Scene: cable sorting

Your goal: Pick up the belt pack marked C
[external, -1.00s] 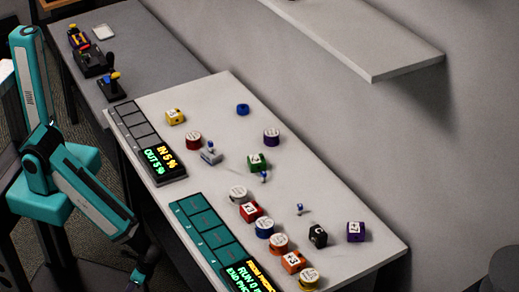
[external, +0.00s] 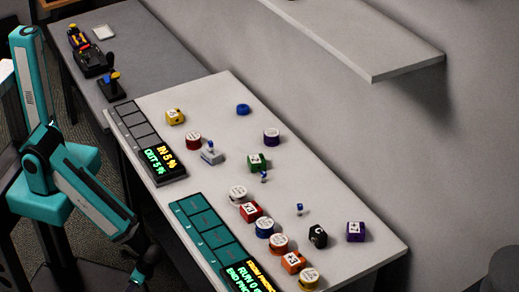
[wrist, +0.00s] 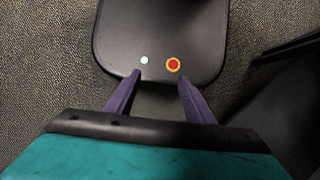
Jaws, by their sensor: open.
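A black belt pack (external: 318,236) with a white mark that looks like a C stands on the white table, towards its near right end in the external view. A purple pack (external: 355,231) stands just right of it, apart from it. My gripper (external: 140,276) hangs low at the left, off the table's near side and well away from the black pack. In the wrist view my gripper (wrist: 158,88) is open and empty, with its two purple fingers spread above my dark base. No belt pack shows in the wrist view.
The white table (external: 215,108) also bears a red pack (external: 250,212), an orange pack (external: 293,262), a green pack (external: 257,162), a yellow pack (external: 175,117), and several round reels. A teal slotted panel (external: 208,229) lies along the near edge. A shelf (external: 370,45) juts out above.

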